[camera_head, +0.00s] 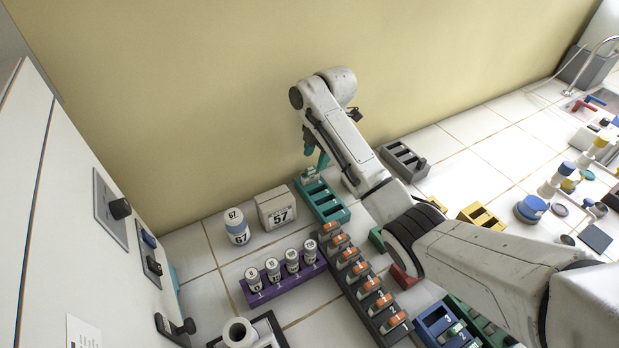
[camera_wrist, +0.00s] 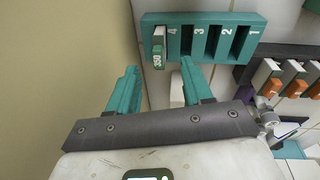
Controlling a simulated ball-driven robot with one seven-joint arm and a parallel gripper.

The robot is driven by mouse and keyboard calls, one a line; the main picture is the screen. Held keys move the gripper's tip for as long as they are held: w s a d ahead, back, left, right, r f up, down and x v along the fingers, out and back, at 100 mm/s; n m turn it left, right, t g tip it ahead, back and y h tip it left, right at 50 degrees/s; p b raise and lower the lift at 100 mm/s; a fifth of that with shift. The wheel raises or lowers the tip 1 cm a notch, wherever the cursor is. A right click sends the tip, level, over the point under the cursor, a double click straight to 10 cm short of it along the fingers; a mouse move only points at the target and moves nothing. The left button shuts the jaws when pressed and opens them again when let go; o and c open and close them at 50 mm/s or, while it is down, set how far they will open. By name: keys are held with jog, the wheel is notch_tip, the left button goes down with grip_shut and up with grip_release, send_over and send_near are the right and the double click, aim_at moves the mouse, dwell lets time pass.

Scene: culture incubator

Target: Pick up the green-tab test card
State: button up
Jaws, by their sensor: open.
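The green-tab test card (camera_wrist: 157,54), marked 350 with a white upper part, stands in slot 4 of a teal rack (camera_wrist: 215,18) in the wrist view. Slots 3, 2 and 1 look empty. My gripper (camera_wrist: 161,70) is open, its teal fingers pointing towards the rack. The card's tab is just beyond the fingertips and between their lines; nothing is held. In the head view the teal rack (camera_head: 333,212) stands near the wall, and my gripper (camera_head: 315,156) is over its far end. The card is too small to read there.
A dark rack of orange-tab cards (camera_head: 367,290) stands close beside the teal rack. The yellow wall (camera_head: 230,90) is close behind.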

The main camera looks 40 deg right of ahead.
aim_at(311, 169)
jog(key=shift+w+a+f+p, duration=0.15)
jog(key=shift+f+p, duration=0.1)
jog(key=shift+f, duration=0.6)
jog(key=shift+w+a+f+p, duration=0.1)
jog(key=shift+w+f+p, duration=0.1)
jog(key=shift+f, duration=0.6)
jog(key=shift+w+a+f+p, duration=0.15)
jog(key=shift+f+p, duration=0.1)
jog(key=shift+f, duration=0.6)
jog(key=shift+d, duration=0.1)
grip_shut()
